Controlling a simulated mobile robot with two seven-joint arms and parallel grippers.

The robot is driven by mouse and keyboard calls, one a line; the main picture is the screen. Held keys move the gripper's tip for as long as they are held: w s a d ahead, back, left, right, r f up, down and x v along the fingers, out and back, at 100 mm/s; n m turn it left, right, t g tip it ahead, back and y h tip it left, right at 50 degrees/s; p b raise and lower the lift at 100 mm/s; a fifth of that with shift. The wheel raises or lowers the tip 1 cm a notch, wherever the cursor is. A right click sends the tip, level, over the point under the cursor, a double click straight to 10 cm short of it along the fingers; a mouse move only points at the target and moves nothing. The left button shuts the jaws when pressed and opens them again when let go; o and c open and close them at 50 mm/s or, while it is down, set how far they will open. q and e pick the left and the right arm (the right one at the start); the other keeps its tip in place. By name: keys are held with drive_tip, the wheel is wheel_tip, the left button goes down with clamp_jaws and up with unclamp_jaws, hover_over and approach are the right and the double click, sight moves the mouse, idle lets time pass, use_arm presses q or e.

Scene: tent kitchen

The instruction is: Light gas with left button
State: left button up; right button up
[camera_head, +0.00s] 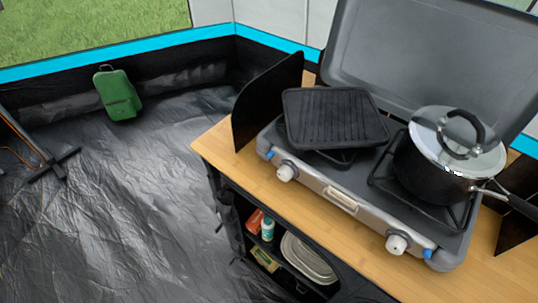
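The grey two-burner gas stove (328,183) stands on a wooden-topped cabinet with its lid raised. Its left knob (287,172) is white and sits on the front panel at the left end. A second white knob (397,243) sits at the right end. A small blue part (270,154) shows at the stove's left front corner, and another (427,253) beside the right knob. A black ridged griddle (334,117) covers the left burner. No flame is visible. Neither of my grippers is in view.
A black pot with a glass lid (440,170) stands on the right burner, its handle pointing right. A wooden counter strip (300,213) lies bare before the stove. Shelves below hold a plate stack (308,257).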

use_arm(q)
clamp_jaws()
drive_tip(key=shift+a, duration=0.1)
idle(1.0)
